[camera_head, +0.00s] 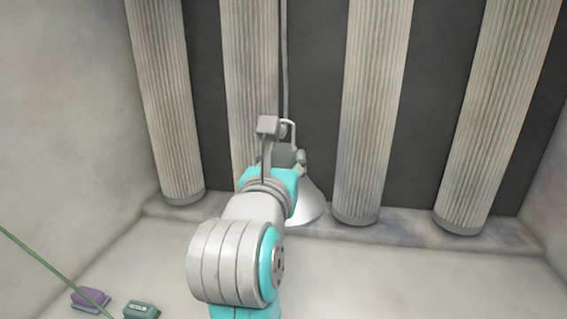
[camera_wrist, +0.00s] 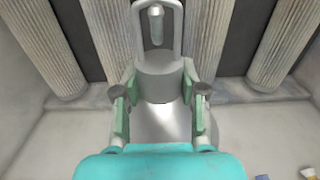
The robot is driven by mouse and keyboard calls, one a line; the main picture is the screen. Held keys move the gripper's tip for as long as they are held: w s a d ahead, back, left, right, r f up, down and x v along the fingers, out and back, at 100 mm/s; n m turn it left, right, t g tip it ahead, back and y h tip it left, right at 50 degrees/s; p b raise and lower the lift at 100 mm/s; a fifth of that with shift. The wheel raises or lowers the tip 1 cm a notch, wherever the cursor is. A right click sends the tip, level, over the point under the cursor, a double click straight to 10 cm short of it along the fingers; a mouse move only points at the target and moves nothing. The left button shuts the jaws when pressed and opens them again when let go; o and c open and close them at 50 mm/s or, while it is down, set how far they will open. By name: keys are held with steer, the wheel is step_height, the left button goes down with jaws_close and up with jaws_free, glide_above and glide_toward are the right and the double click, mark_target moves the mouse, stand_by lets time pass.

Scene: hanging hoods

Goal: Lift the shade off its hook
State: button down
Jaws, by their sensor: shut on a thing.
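The shade (camera_head: 308,207) is a shiny metal cone with a grey collar and a pale wire loop on top. In the wrist view the shade (camera_wrist: 160,122) stands between my fingers, its loop rising at the top edge. My gripper (camera_wrist: 158,82) is shut on the shade's collar, with a green-padded finger at each side. In the head view my gripper (camera_head: 286,160) and arm hide most of the shade's upper part. A grey hook end (camera_wrist: 156,25) shows inside the loop. I cannot tell whether the loop touches it.
A thin rod (camera_head: 284,65) hangs from above over the shade. Fluted columns (camera_head: 370,130) stand along a ledge behind, with dark wall between them. A purple block (camera_head: 90,299), a grey-green box (camera_head: 141,310) and a green cable (camera_head: 45,264) are at lower left.

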mark_target(281, 158)
steer(key=shift+r, duration=0.25)
steer(key=shift+r, duration=0.45)
steer(key=shift+s, duration=0.15)
steer(key=shift+v, duration=1.7)
steer(key=v, duration=1)
steer(key=shift+r, duration=0.15)
